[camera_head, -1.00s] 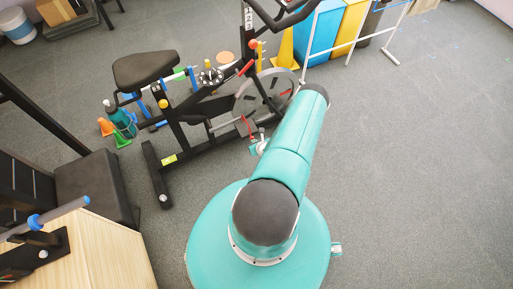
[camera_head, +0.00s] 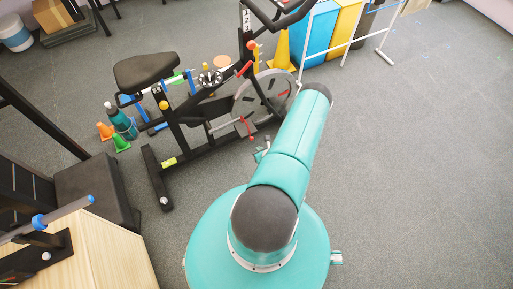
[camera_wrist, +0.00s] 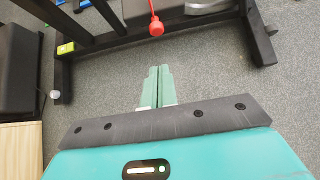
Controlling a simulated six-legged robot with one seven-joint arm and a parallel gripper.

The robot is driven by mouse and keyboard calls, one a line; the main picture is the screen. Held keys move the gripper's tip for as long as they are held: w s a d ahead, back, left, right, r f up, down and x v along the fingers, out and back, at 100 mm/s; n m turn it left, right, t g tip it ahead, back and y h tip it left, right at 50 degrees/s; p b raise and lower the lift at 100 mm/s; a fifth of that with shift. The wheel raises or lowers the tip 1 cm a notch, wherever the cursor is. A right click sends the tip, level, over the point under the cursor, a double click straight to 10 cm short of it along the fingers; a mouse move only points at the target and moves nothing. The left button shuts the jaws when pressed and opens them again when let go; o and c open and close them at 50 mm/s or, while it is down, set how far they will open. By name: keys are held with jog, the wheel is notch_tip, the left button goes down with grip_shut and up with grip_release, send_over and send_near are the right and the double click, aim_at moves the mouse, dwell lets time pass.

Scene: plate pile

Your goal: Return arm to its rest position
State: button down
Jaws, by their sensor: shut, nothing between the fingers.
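My gripper (camera_wrist: 158,87) shows in the wrist view as two pale teal fingers lying side by side. They are shut with nothing between them, over grey carpet (camera_wrist: 200,75). In the head view my teal arm reaches up and to the right from the round body, and the fingers are mostly hidden beside or behind it. No plate shows in either view.
A black exercise bike (camera_head: 200,95) stands close ahead to the left; its frame (camera_wrist: 160,38) and a red-ended part (camera_wrist: 156,26) show near the fingers. A wooden box (camera_head: 105,250) is at lower left. Blue and yellow bins (camera_head: 348,25) stand behind a white rail. Carpet at right is clear.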

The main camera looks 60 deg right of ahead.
jog(key=v, duration=0.7)
jog(key=shift+s+r, duration=0.1)
jog(key=shift+r, duration=0.05)
